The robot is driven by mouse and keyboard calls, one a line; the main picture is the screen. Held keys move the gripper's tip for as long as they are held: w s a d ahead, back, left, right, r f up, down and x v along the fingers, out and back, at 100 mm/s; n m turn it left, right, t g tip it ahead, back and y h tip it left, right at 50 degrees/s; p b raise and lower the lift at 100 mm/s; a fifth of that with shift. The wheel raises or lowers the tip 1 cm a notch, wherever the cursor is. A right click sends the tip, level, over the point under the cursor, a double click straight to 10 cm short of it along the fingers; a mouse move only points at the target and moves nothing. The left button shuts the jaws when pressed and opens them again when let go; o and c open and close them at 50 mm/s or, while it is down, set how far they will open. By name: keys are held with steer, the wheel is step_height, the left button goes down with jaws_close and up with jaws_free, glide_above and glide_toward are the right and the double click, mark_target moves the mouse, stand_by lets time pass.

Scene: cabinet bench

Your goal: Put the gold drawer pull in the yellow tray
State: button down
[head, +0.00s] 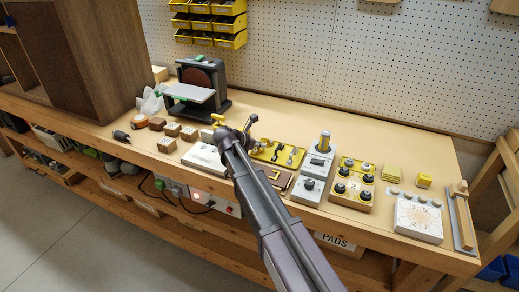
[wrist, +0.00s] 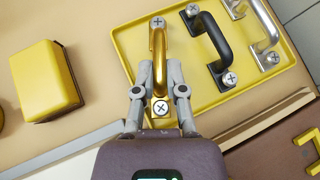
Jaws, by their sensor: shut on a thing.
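The gold drawer pull (wrist: 158,48) is a bright metal handle with a screw-topped foot at each end. In the wrist view it stands between my gripper's (wrist: 158,76) two grey fingers, which are shut on it. The yellow tray (wrist: 120,45) lies below it, and the pull shows over the tray's left part. I cannot tell whether its feet touch the tray floor. A black pull (wrist: 210,45) and a silver pull (wrist: 262,30) lie in the tray to the right. In the head view the tray (head: 262,156) is just right of my gripper, which hides the gold pull.
A yellow block (wrist: 45,80) sits left of the tray. A brown board with a gold shape (wrist: 305,150) lies near it at lower right. A sander (head: 203,85) stands behind, at left. Grey control boxes (head: 318,165) stand right of the tray. The bench's back strip is clear.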

steer(key=shift+f, duration=0.1)
stand_by(0.3)
steer(key=shift+f, duration=0.15)
steer(key=c, duration=0.7)
jaws_free()
steer(key=shift+r, duration=0.25)
steer(key=shift+s+a+r+p, duration=0.35)
steer(key=shift+s+r+p, duration=0.1)
steer(key=shift+p, duration=0.1)
steer(key=p+v, duration=0.5)
steer(key=v, duration=0.4)
steer(key=shift+s+a+r+p, duration=0.35)
steer(key=shift+s+a+p, duration=0.05)
steer(key=shift+a+p, duration=0.1)
